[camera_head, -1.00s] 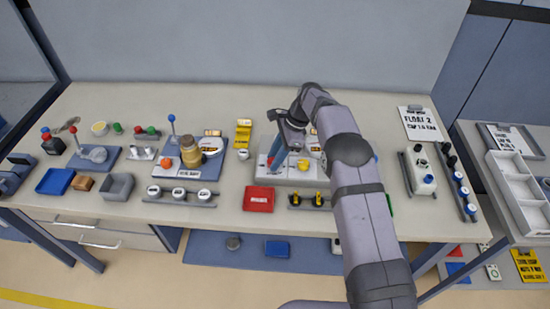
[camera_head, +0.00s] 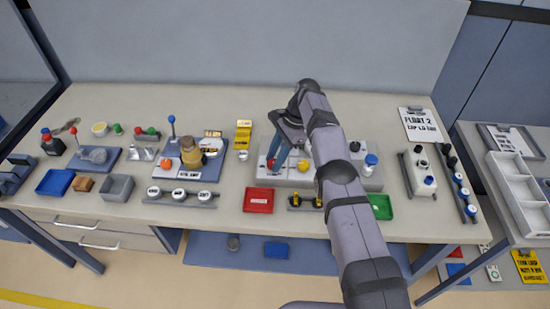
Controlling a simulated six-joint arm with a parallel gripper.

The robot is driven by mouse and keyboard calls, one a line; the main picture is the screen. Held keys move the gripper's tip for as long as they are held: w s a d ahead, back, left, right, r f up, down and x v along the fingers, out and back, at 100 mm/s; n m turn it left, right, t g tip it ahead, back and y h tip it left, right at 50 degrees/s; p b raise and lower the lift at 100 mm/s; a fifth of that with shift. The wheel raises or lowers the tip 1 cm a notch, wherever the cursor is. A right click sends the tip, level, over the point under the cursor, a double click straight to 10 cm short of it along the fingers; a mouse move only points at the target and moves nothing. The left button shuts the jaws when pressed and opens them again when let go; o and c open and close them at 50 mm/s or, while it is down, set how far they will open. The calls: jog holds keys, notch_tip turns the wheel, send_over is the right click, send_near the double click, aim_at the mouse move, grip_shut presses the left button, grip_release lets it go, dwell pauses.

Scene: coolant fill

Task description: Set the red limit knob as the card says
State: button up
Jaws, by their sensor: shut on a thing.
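My gripper (camera_head: 273,159) points down at the left part of a pale panel block (camera_head: 342,181) in the middle of the bench. A small red knob (camera_head: 270,164) shows at its fingertips, and the jaws are shut on it. The fingers partly hide the knob, so its pointer and scale cannot be read. The white card (camera_head: 421,126) lies at the back right.
My arm crosses the block's right half and hides part of it. A white and blue knob (camera_head: 370,161) stands at its right. A red tray (camera_head: 258,200) and a green tray (camera_head: 380,206) lie in front. A blue-topped lever (camera_head: 172,124) stands to the left.

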jog(key=o, duration=1)
jog(key=shift+o, duration=0.2)
jog(key=shift+r, duration=0.1)
notch_tip(320, 180, up, 10)
jog(key=p, duration=0.7)
